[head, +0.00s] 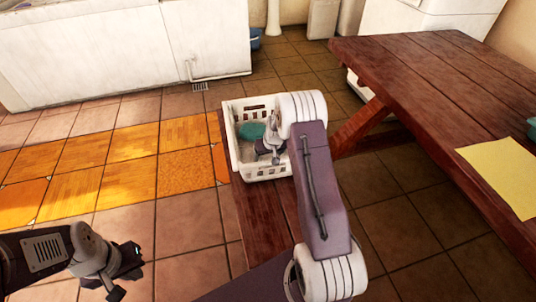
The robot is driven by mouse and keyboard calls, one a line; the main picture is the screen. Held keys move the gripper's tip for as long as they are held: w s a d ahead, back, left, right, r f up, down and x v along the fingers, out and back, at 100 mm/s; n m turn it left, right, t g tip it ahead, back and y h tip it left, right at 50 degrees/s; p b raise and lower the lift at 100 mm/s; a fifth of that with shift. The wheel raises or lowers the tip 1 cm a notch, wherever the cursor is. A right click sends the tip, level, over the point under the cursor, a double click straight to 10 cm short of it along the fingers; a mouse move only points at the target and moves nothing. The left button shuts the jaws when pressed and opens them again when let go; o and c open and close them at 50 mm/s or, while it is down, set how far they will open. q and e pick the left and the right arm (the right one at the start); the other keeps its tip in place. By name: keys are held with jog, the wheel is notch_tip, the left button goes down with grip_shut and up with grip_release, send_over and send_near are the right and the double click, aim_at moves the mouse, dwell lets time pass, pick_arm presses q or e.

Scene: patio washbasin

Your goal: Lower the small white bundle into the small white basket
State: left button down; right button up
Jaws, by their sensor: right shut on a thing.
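The small white basket (232,152) stands on a brown wooden bench, below and left of the table. My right gripper (274,154) reaches down into the basket's right part, inside its rim. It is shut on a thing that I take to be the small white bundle. The bundle is small and pale here and mostly hidden by the gripper and wrist, so I cannot tell whether it touches the basket floor. A teal item (252,131) lies inside the basket near the far side. My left gripper (126,274) is open and empty at lower left, above the floor tiles.
The basket's bench (252,215) runs toward me. A large wooden table (440,85) fills the right, with a yellow sheet (503,172) on it. A white washbasin block (120,50) stands at back left. The tiled floor at left is clear.

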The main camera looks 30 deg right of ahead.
jog(key=shift+f+b, duration=0.8)
jog(key=shift+f, duration=0.2)
dwell(0.3)
jog(key=o, duration=1.5)
jog(key=p+v, duration=0.3)
jog(key=v, duration=0.5)
jog(key=shift+r, duration=0.1)
jog(key=shift+s+a+r+p, duration=0.1)
jog(key=shift+s+r+p, duration=0.1)
jog(key=shift+r+p, duration=0.2)
